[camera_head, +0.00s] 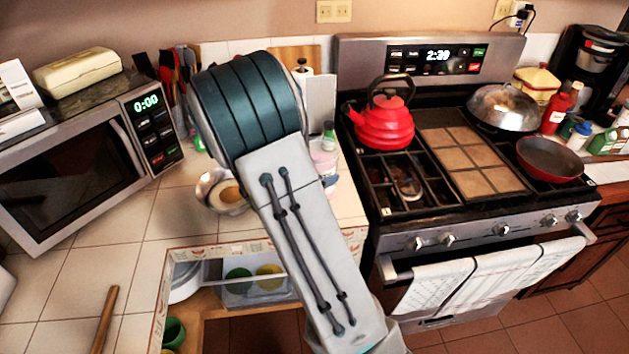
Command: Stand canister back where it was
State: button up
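My arm crosses the middle of the view from the counter side down to the bottom edge. My gripper is not in view, so I cannot see whether it holds anything. I cannot single out a canister for certain. A yellow container with a reddish top (537,86) stands on the counter right of the stove's back panel. A pale pink and white container (323,160) stands on the counter just right of my arm, partly hidden by it.
The stove (445,215) holds a red kettle (384,125), a domed metal lid (503,106) and a red pan (549,158). A microwave (70,165) stands at left. A metal bowl (222,191) sits beside my arm. An opening below the counter shows green and yellow dishes (268,277).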

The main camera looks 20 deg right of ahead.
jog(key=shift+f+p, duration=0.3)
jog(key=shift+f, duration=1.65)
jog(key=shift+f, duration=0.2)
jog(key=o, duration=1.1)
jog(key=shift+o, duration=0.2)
